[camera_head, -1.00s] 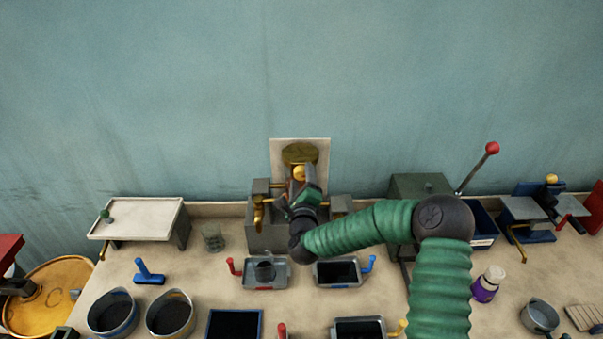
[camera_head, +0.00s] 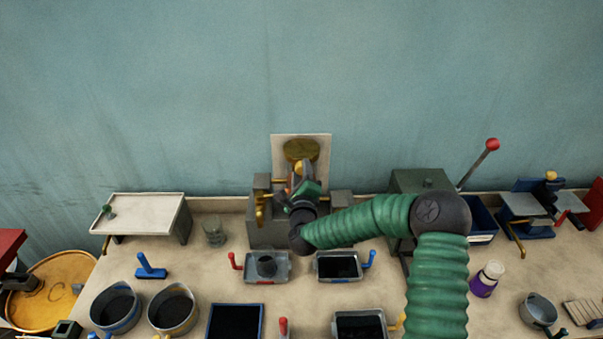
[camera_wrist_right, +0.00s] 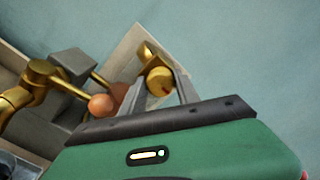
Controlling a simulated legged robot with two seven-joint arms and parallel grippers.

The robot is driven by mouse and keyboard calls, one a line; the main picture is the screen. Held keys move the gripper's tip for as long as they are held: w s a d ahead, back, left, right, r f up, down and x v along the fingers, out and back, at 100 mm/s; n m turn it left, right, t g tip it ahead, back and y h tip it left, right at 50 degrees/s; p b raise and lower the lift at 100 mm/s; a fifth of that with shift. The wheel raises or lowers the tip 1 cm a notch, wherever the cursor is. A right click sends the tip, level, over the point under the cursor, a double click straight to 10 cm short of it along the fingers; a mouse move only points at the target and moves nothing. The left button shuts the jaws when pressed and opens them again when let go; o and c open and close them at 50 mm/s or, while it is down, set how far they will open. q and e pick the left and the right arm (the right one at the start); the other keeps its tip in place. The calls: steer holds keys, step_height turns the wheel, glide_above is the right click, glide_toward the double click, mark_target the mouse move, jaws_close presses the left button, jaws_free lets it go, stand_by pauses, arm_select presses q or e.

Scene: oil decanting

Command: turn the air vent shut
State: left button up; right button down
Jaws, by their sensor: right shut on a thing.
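The air vent's round brass knob (camera_wrist_right: 159,81) is between my right gripper's two grey fingers in the right wrist view, with a dark red mark on its face. In the head view the knob (camera_head: 299,167) shows in front of a pale wall plate with a dark brass disc. My right gripper (camera_head: 301,177) is shut on the knob; its fingers (camera_wrist_right: 157,88) reach up from the green gripper body. The exact finger contact is partly hidden.
A copper-coloured ball (camera_wrist_right: 102,103) on a brass rod is close left of the fingers. A grey block (camera_head: 267,234) with a brass tap stands below. Two small trays (camera_head: 266,279) with coloured handles are in front. A red-knobbed lever (camera_head: 491,145) rises at right.

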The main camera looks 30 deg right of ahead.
steer(key=shift+f, duration=0.3)
steer(key=n+b, duration=0.1)
steer(key=n, duration=0.1)
steer(key=n+b, duration=0.1)
steer(key=n, duration=0.1)
steer(key=shift+f+n+b, duration=0.2)
steer(key=shift+n+b, duration=0.2)
steer(key=shift+d+r+n+b, duration=0.1)
steer(key=shift+n+b, duration=1.7)
steer(key=shift+n, duration=1.5)
steer(key=shift+r+n+b, duration=0.1)
steer(key=shift+n+b, duration=1.7)
steer(key=shift+n, duration=1.5)
steer(key=shift+r, duration=0.1)
steer(key=c, duration=1.1)
jaws_free()
steer(key=shift+o, duration=1)
steer(key=shift+d, duration=0.1)
